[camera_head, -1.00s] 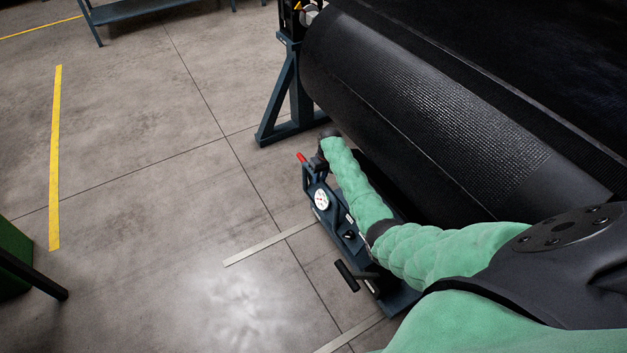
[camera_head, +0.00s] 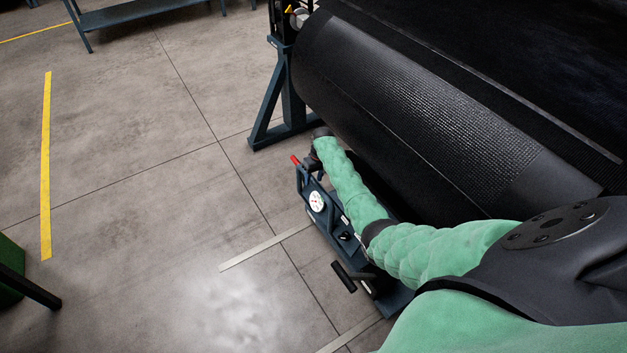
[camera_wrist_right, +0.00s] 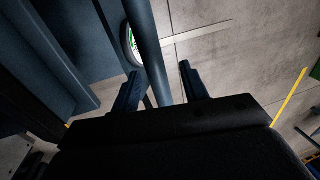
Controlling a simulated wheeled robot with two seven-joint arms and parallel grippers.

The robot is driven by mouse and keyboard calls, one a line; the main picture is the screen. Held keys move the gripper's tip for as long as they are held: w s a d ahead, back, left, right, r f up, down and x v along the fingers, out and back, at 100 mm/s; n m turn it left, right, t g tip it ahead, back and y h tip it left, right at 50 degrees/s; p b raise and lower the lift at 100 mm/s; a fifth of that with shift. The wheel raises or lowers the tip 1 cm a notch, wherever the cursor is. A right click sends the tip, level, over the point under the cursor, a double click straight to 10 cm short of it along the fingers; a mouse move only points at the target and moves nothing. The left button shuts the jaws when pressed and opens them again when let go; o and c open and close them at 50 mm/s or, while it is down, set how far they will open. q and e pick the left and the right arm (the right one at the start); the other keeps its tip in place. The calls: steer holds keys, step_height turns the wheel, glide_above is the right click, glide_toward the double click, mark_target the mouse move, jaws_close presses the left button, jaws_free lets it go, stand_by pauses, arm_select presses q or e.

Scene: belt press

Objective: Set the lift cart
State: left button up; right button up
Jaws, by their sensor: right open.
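The lift cart (camera_head: 352,262) is a dark blue frame on the floor beside the large black roll. It has a round white gauge (camera_head: 316,201), a red-tipped lever (camera_head: 295,160) and a black T-handle (camera_head: 343,277). My right arm reaches over the cart, and my right gripper (camera_head: 318,160) is at its far end near the red tip. In the right wrist view the gripper (camera_wrist_right: 160,85) is open, with a dark blue bar (camera_wrist_right: 148,50) of the cart between its fingers. Contact cannot be told. The gauge is partly hidden there. My left gripper does not show.
The black roll (camera_head: 420,110) rests on a blue stand (camera_head: 283,100) behind the cart. Pale floor strips (camera_head: 262,248) lie beside the cart. A yellow line (camera_head: 46,165), a blue bench (camera_head: 135,12) and a green object (camera_head: 12,270) are farther left. The floor between is clear.

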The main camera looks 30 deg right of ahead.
steer(key=r, duration=0.2)
steer(key=d+r, duration=0.1)
steer(key=r, duration=0.2)
steer(key=shift+d, duration=0.1)
arm_select(q)
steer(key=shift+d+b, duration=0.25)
steer(key=shift+b, duration=0.05)
arm_select(e)
steer(key=shift+d+r, duration=0.1)
steer(key=shift+r, duration=0.55)
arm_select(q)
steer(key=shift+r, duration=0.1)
arm_select(e)
steer(key=shift+o, duration=0.2)
